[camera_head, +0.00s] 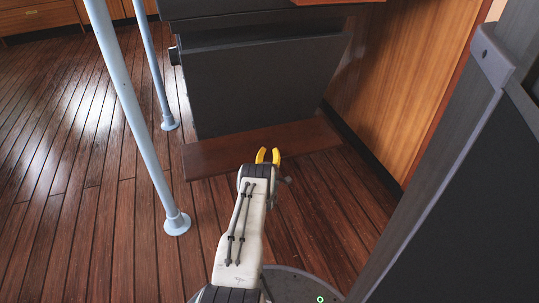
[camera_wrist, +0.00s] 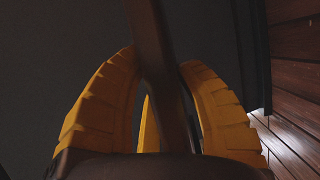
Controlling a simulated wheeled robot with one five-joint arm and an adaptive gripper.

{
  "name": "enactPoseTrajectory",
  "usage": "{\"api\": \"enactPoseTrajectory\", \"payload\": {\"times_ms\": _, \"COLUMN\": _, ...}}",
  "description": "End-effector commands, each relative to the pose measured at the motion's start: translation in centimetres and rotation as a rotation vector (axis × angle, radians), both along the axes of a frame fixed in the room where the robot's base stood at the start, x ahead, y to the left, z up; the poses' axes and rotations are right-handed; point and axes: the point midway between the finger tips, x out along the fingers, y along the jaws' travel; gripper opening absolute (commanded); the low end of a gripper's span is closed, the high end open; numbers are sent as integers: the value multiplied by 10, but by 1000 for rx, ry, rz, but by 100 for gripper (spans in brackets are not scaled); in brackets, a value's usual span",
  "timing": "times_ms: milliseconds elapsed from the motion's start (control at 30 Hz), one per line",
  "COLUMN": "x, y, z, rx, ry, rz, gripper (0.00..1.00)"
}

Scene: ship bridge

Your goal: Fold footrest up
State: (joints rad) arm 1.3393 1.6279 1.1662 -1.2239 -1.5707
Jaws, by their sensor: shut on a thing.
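The footrest is a brown wooden board (camera_head: 225,153) at the foot of the dark console in the head view. It juts out flat, low above the floor. My gripper (camera_head: 268,154), with yellow fingers, is at its front edge. In the wrist view the board shows edge-on as a brown strip (camera_wrist: 157,55) running down between the two yellow fingers of my gripper (camera_wrist: 160,62). The fingers are shut on it. The board's hinge side and lower face are hidden.
The dark console (camera_head: 258,80) stands behind the board. Pale metal poles (camera_head: 128,92) rise on the left. A wooden wall panel (camera_head: 405,75) bounds the right side, and a dark grey structure (camera_head: 470,190) stands nearer. Plank floor (camera_head: 60,200) is clear at left.

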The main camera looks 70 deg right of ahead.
Motion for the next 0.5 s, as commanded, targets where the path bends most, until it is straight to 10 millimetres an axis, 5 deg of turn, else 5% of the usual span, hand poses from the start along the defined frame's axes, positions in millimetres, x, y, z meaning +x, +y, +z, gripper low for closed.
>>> {"api": "enactPoseTrajectory", "payload": {"times_ms": 300, "x": 0, "y": 0, "z": 0, "rx": 1, "ry": 0, "rz": 0, "gripper": 0}}
{"api": "enactPoseTrajectory", "payload": {"times_ms": 500, "x": 0, "y": 0, "z": 2, "rx": 7, "ry": 5, "rz": 0, "gripper": 0}}
